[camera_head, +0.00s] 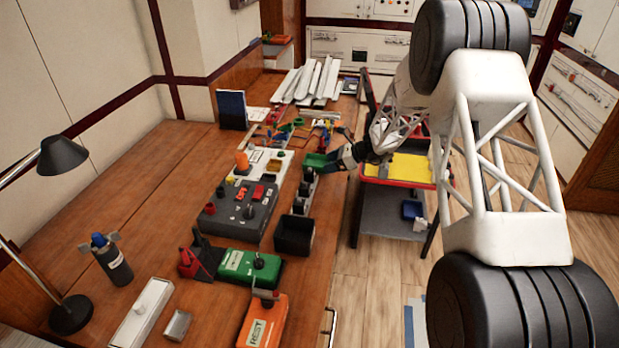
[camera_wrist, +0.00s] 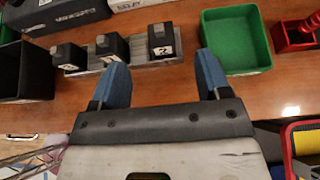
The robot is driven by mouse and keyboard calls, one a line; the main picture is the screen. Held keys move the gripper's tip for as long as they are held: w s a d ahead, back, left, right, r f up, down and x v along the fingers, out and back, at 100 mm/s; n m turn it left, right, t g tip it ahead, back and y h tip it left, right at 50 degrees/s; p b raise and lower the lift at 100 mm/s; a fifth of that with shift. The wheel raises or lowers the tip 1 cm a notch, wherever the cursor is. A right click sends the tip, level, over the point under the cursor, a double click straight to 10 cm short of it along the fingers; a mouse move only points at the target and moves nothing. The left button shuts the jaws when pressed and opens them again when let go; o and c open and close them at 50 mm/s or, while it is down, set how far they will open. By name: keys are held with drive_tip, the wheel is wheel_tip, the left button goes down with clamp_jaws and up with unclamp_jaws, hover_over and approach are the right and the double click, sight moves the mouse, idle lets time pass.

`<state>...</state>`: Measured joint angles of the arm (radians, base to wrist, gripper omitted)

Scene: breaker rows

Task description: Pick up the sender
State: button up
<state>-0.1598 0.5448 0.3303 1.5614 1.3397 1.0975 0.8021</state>
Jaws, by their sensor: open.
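No label I can read names the sender, so I cannot tell which object it is. Small dark blocks stand in a row on a grey rail: a left block (camera_wrist: 68,56), a middle block (camera_wrist: 110,47) and a right block (camera_wrist: 161,41), with pale labels. The row also shows on the bench in the head view (camera_head: 303,190). My gripper (camera_wrist: 163,74) is open and empty, its two blue fingers apart. In the wrist view the right block appears between the fingertips, beyond them; no contact shows. In the head view my arm partly hides the gripper beside the bench's right edge.
A green tray (camera_wrist: 236,40) is right of the row, a black bin (camera_head: 294,237) at its near end. A dark control box (camera_head: 238,212), green box (camera_head: 240,266), orange box (camera_head: 262,322) and lamp (camera_head: 63,155) stand on the bench. The bench's left part is mostly clear.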

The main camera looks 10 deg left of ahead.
sight(313, 172)
drive_tip(key=shift+x, duration=1.05)
drive_tip(key=shift+a, duration=0.1)
drive_tip(key=shift+x, duration=2.55)
drive_tip(key=c, duration=1.1)
drive_tip(key=shift+r, duration=0.15)
drive_tip(key=shift+r, duration=4.9)
